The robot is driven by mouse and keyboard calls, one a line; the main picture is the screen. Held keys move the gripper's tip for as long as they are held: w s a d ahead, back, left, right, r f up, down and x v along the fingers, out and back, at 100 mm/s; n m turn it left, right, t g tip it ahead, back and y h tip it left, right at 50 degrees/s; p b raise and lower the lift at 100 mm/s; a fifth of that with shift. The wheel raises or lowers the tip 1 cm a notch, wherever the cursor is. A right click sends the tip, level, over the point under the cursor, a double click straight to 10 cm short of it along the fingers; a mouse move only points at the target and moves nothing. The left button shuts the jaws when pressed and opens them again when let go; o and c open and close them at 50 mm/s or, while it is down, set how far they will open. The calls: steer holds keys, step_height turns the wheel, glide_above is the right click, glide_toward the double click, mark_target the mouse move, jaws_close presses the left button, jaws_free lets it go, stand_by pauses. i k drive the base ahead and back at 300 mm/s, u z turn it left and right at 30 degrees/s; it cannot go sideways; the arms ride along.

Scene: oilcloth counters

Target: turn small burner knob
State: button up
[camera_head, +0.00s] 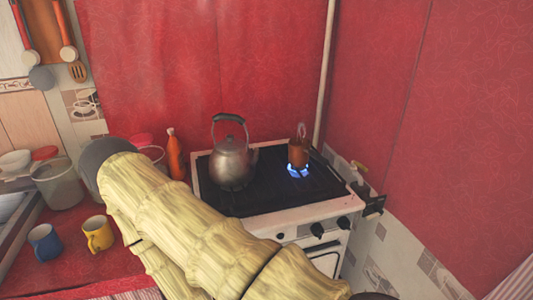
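A white stove (318,212) with a black top stands against the red wall. Its front panel shows two black knobs, a left one (317,230) and a right one (343,222). A smaller dark spot (280,236) sits further left on the panel, too small to make out. Blue flame (298,171) burns under a small copper pot (298,152) at the back right. I cannot tell which knob belongs to the small burner. My pale yellow arm crosses the foreground and hides the stove's front left. My gripper is not visible in this view.
A metal kettle (232,160) stands on the stove's left side. A red bottle (175,157), a yellow mug (97,234) and a blue mug (45,243) are on the red counter (75,265) at left. A pipe (325,75) rises behind the stove.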

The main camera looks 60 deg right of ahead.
mark_target(343, 222)
steer(key=k, duration=1.35)
steer(key=z, duration=1.25)
steer(key=k, duration=0.5)
steer(key=u, duration=0.85)
steer(key=i, duration=0.75)
steer(key=z, duration=0.45)
